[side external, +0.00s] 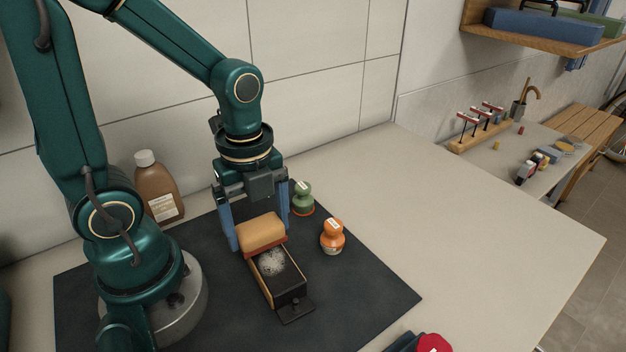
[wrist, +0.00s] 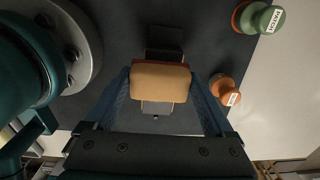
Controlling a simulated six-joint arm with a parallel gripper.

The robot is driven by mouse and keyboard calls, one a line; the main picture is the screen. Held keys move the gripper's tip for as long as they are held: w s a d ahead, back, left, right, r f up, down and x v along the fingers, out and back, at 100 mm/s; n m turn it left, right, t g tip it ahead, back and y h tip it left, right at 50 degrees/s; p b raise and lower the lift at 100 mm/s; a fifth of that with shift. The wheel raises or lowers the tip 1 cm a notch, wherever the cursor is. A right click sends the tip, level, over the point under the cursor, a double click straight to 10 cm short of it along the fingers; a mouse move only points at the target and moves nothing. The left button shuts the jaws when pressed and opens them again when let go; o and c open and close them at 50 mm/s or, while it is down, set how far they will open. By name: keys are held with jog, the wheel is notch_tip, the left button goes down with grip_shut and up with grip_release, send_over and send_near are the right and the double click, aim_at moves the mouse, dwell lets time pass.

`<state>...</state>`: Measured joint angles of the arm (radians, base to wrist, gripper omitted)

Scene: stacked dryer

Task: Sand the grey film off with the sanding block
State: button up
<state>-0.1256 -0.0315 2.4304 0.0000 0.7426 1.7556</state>
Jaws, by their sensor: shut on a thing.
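My gripper (side external: 262,228) is shut on the sanding block (side external: 262,232), with one blue finger on each side of it. The block has a tan, rounded top and a reddish-brown lower layer. It sits over the far end of a dark, box-like workpiece (side external: 285,290), level with its top; whether they touch is hard to tell. A pale grey, speckled film patch (side external: 272,262) shows on the workpiece's top just in front of the block. In the wrist view the block (wrist: 160,82) lies between the fingers and covers the middle of the workpiece.
A dark mat (side external: 370,300) lies under the work. An orange knob-shaped piece (side external: 332,236) and a green one (side external: 302,198) stand to the right. A brown bottle (side external: 160,190) stands at the back left. A red-topped item (side external: 433,343) is at the front edge. The right counter (side external: 480,240) is clear.

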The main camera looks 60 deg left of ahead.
aim_at(274, 266)
jog(key=shift+s+f, duration=0.1)
jog(key=shift+f, duration=0.8)
jog(key=shift+d, duration=0.8)
jog(key=shift+c, duration=1.2)
jog(key=shift+d, duration=0.4)
jog(key=shift+s+d, duration=0.1)
jog(key=shift+d, duration=2)
jog(key=shift+a+f, duration=0.1)
jog(key=shift+a, duration=1.35)
jog(key=shift+w+a, duration=0.2)
jog(key=shift+a, duration=1.65)
notch_tip(274, 266, up, 3)
jog(key=shift+w+f, duration=0.1)
jog(key=shift+w, duration=0.05)
jog(key=shift+r, duration=2.95)
